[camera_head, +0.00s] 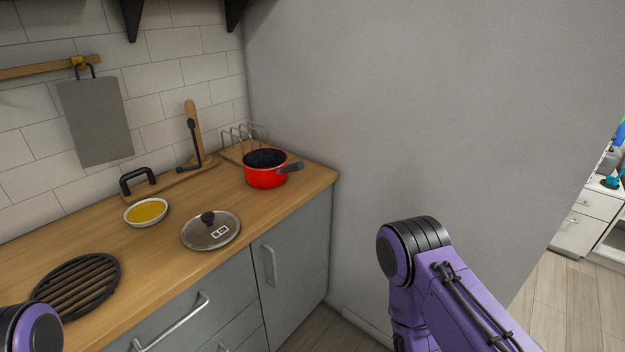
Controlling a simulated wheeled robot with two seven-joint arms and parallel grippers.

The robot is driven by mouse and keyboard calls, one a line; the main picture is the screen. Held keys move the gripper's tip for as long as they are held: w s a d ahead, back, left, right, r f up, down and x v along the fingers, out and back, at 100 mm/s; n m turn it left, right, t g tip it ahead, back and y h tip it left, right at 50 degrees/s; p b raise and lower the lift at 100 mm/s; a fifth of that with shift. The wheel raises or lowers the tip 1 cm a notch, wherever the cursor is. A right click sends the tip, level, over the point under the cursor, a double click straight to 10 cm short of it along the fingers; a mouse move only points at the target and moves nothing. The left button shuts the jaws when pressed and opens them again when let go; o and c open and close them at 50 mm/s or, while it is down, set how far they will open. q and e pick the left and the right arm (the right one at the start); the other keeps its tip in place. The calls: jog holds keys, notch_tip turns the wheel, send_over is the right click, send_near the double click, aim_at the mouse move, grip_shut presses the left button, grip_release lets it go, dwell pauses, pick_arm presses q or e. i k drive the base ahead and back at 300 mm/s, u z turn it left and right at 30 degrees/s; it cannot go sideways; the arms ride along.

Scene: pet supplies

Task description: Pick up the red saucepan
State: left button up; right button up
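A red saucepan (266,176) with a dark inside stands upright on the wooden counter, near its right end by the grey wall. Its short dark handle (292,167) points right, towards the counter's edge. A purple and black part of my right arm is at the lower right, well apart from the saucepan. A small part of my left arm shows in the lower left corner. Neither gripper is in the picture, so I cannot see their fingers.
A glass lid (228,234) lies in front of the saucepan. A yellow-filled bowl (146,213) and a round black grate (78,285) are further left. A wire rack (238,137) and a wooden stand (194,130) are behind. Grey cabinets (296,265) with handles are below the counter (180,268).

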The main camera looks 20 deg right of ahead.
aim_at(276, 167)
jog(key=k, duration=0.25)
jog(key=z, duration=1.2)
jog(key=i, duration=0.7)
jog(key=u, duration=0.3)
